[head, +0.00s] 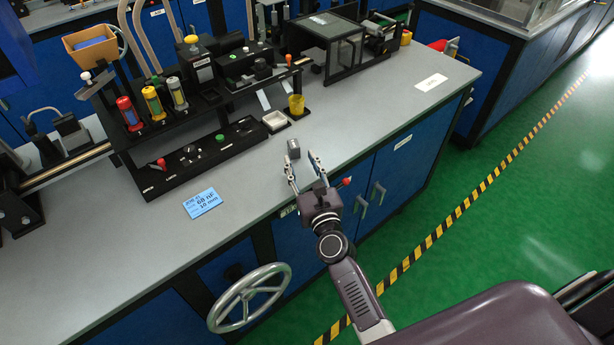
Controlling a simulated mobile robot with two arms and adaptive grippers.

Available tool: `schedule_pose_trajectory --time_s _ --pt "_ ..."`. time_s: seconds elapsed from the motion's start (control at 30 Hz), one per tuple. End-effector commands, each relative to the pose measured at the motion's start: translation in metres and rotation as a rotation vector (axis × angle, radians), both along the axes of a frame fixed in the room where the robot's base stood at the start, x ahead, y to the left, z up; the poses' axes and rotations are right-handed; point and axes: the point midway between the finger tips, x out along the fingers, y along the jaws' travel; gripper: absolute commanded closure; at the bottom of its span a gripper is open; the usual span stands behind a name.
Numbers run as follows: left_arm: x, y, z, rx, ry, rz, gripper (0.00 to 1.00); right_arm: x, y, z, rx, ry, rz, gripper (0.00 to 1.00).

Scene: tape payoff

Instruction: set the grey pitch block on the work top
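My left gripper is not in view.
A white square dish (275,121) and a yellow cup (296,104) stand behind the block. A black control panel (205,155) and a blue label card (202,202) lie to the left. A handwheel (249,298) juts from the bench front. The work top right of the block is clear.

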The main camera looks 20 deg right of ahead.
Motion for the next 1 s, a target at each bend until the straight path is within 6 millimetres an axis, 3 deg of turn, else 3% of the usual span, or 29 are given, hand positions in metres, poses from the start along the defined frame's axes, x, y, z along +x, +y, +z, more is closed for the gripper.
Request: schedule_pose_trajectory --time_s 0.1,0.33,1.0 --pt "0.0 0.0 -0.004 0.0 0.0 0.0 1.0 -0.025 0.001 -0.002 0.0 0.001 0.0 0.63" --pt "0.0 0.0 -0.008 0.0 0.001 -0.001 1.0 -0.053 0.002 -0.001 0.0 -0.001 0.0 0.63" --pt "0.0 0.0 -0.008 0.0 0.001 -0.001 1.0 -0.058 0.003 0.0 0.0 -0.001 0.0 0.63"
